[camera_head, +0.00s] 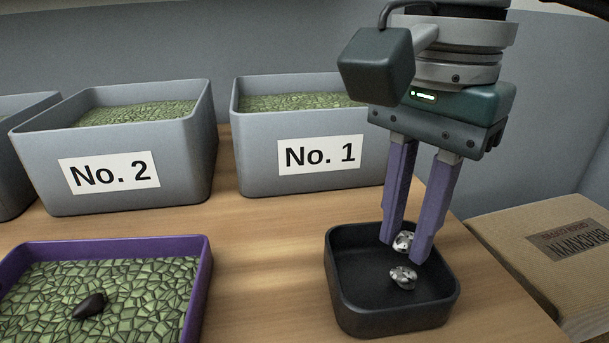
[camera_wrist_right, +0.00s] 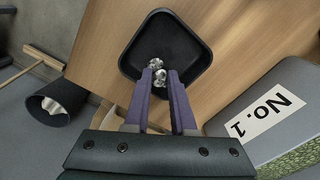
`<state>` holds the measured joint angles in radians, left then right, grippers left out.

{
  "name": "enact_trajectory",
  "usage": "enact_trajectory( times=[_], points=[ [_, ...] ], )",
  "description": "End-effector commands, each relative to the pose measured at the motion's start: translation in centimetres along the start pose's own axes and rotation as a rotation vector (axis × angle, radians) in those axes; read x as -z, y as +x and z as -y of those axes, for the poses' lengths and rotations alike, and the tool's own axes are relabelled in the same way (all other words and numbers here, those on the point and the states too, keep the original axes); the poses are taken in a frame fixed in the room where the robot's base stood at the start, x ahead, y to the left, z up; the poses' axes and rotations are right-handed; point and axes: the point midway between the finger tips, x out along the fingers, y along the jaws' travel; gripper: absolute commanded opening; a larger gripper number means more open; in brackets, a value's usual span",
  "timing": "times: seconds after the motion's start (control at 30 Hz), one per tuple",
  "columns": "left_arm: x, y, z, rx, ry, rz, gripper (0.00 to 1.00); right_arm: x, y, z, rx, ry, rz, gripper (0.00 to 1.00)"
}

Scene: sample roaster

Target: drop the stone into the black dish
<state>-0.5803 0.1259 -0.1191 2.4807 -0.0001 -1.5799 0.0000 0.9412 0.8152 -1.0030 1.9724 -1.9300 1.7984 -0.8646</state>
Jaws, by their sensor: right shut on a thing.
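My right gripper (camera_head: 404,248) points down into the black dish (camera_head: 345,290), its purple fingers shut on a silvery, speckled stone (camera_head: 403,240). The fingertips hide part of this stone, and its height above the dish floor is hard to tell. A second silvery stone (camera_head: 403,278) lies in the dish, just in front of the fingertips. In the right wrist view, the held stone (camera_wrist_right: 160,79) is between the fingertips, with the other stone (camera_wrist_right: 155,63) close by over the dish (camera_wrist_right: 185,50). My left gripper is not in view.
Grey bins No. 2 (camera_head: 190,165) and No. 1 (camera_head: 255,170) stand behind, filled with green pieces. A purple-rimmed tray (camera_head: 208,265) holds green pieces and a dark stone (camera_head: 89,306). A cardboard box (camera_head: 510,240) is at right. Bare wooden table (camera_head: 265,250) lies between tray and dish.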

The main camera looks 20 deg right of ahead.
Motion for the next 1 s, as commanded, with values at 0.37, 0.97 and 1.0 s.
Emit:
enact_trajectory(
  times=[0.37,0.97,1.0],
  points=[
    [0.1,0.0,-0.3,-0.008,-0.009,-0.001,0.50,0.0,0.0,0.0,0.000,0.000,0.000,0.58],
    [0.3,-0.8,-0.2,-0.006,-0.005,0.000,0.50,0.0,-6.5,0.1,0.007,0.000,-0.001,0.58],
    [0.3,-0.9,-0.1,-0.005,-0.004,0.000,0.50,0.0,-7.2,0.1,0.006,0.000,0.000,0.58]
  ],
)
